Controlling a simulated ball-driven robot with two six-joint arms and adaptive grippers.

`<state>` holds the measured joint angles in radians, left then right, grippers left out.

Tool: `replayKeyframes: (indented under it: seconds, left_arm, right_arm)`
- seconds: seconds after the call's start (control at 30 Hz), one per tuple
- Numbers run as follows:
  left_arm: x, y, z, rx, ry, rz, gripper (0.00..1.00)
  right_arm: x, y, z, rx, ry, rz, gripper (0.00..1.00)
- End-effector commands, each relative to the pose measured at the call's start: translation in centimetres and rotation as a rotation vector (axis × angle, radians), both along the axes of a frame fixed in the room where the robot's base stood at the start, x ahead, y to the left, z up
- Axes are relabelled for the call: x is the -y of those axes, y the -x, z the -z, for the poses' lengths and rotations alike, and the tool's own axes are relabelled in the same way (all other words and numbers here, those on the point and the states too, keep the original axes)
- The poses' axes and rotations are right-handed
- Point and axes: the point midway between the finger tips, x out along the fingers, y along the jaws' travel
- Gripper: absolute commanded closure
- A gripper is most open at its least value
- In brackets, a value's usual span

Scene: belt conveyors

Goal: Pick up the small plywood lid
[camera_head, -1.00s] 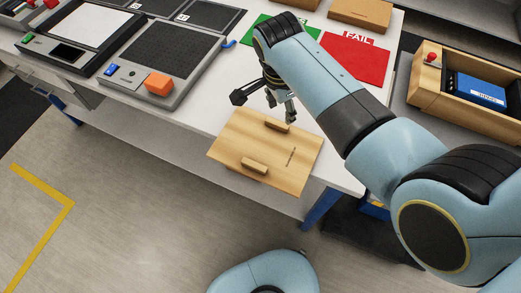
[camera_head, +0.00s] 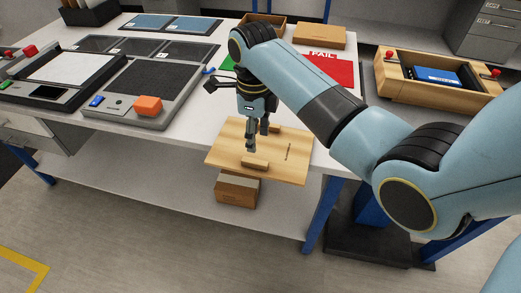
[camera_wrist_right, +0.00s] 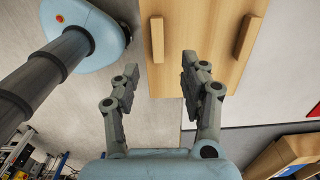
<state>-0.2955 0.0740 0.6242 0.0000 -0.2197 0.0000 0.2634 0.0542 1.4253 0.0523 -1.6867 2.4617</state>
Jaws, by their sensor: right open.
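The plywood lid (camera_head: 284,170) is a flat light-wood board with two raised wooden bars. It lies at the front edge of the white table and overhangs it. The near bar (camera_head: 255,164) shows in front of my gripper; the far bar is partly hidden behind it. My right gripper (camera_head: 258,142) points down over the lid, open and empty. In the right wrist view the lid (camera_wrist_right: 203,65) lies beyond the parted fingers (camera_wrist_right: 157,68), and one bar (camera_wrist_right: 157,40) lines up with the gap between them. I cannot tell any contact. My left gripper is out of view.
A grey device with an orange block (camera_head: 148,106) stands left on the table. A red FAIL mat (camera_head: 330,70) lies behind my arm. A wooden crate with a blue item (camera_head: 400,88) stands at right. A cardboard box (camera_head: 237,190) sits on the lower shelf.

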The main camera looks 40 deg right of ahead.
Motion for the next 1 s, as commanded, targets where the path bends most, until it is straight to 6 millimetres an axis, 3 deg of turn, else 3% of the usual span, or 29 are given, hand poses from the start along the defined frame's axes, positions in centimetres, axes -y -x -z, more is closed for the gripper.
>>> replayKeyframes:
  seconds: [0.1, 0.37, 0.6, 0.9, 1.0]
  left_arm:
    - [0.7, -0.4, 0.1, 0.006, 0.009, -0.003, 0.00]
    - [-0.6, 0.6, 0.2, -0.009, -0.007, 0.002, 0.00]
    - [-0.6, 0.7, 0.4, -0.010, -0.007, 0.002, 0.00]
    - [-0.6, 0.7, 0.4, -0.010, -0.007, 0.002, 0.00]
    - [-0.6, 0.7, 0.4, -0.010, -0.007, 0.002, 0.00]
  right_arm:
    - [-0.1, 0.1, 2.1, -0.003, -0.001, -0.001, 0.56]
    - [-0.1, 0.1, 4.6, -0.003, 0.000, -0.001, 0.56]
    - [-0.2, 0.0, 8.3, -0.001, 0.000, -0.002, 0.56]
    - [-0.2, 0.0, 8.9, 0.000, 0.000, -0.002, 0.56]
    - [-0.2, 0.0, 8.9, 0.000, 0.000, -0.002, 0.68]
